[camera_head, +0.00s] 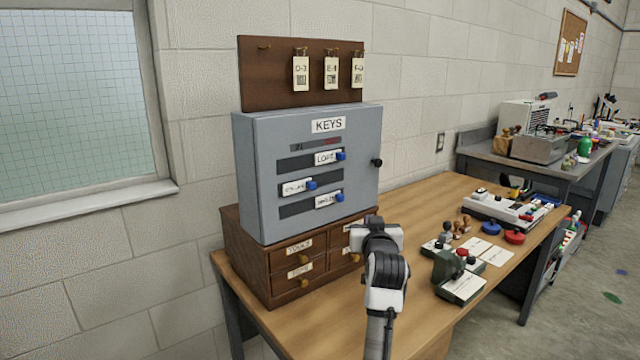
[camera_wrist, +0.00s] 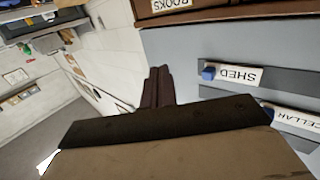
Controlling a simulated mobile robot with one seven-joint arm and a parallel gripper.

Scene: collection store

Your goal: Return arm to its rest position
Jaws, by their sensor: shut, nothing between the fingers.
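My gripper (camera_wrist: 159,72) shows in the wrist view as two dark fingers pressed together, with nothing between them. Beyond and beside them is the grey-blue face of the KEYS cabinet (camera_head: 262,180), which also fills the right of the wrist view (camera_wrist: 200,50). In the head view my arm reaches up from the bottom, and its end is in front of the right side of the wooden drawer unit (camera_head: 240,268), partly hiding a drawer. The fingers are hard to make out there. I cannot tell whether they touch anything.
The cabinet carries blue-knobbed sliders, one labelled SHED (camera_wrist: 240,75), and a black side knob (camera_head: 377,162). A brown board (camera_head: 270,80) with hanging tags is above. Stamps, ink pads and cards (camera_head: 495,256) lie right of my arm on the wooden table (camera_head: 420,208).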

